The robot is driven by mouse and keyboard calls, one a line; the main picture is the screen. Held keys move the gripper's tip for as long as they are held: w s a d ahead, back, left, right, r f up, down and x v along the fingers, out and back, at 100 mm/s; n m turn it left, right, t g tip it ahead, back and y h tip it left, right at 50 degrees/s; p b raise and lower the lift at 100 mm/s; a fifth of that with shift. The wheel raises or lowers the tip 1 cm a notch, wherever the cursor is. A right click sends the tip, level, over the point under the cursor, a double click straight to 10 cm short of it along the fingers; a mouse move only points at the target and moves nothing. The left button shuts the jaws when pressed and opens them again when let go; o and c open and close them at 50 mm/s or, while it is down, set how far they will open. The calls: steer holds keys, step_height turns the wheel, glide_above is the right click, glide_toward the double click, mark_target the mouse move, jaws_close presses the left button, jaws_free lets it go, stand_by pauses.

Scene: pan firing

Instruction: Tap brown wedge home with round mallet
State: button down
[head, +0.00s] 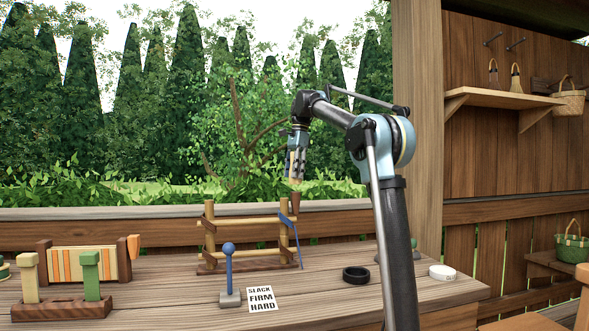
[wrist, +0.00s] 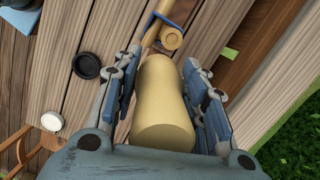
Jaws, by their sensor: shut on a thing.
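My gripper (head: 297,176) is raised above the right end of a wooden frame (head: 250,222) on the bench. It is shut on a pale, rounded wooden thing, probably the round mallet, which fills the space between the fingers in the wrist view (wrist: 163,95). In the head view only a little of it shows. A brown, flared piece, seemingly the brown wedge (head: 295,205), stands at the top of the frame's right post, just below the gripper. Whether the mallet touches it cannot be told. In the wrist view the mallet hides what is below it.
A blue-knobbed lever (head: 229,270) stands by a card (head: 262,298) reading SLACK FIRM HARD. A blue strap (head: 291,228) hangs on the frame. A black ring (head: 356,274) and a white tin (head: 442,272) lie to the right. A block stand (head: 62,309) is at left.

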mark_target(294, 180)
step_height(294, 180, down, 3)
steer(key=shift+f, duration=0.15)
steer(key=shift+r, duration=1.65)
steer(key=shift+r, duration=1.4)
step_height(294, 180, down, 6)
steer(key=shift+f, duration=0.2)
steer(key=shift+r, duration=1.65)
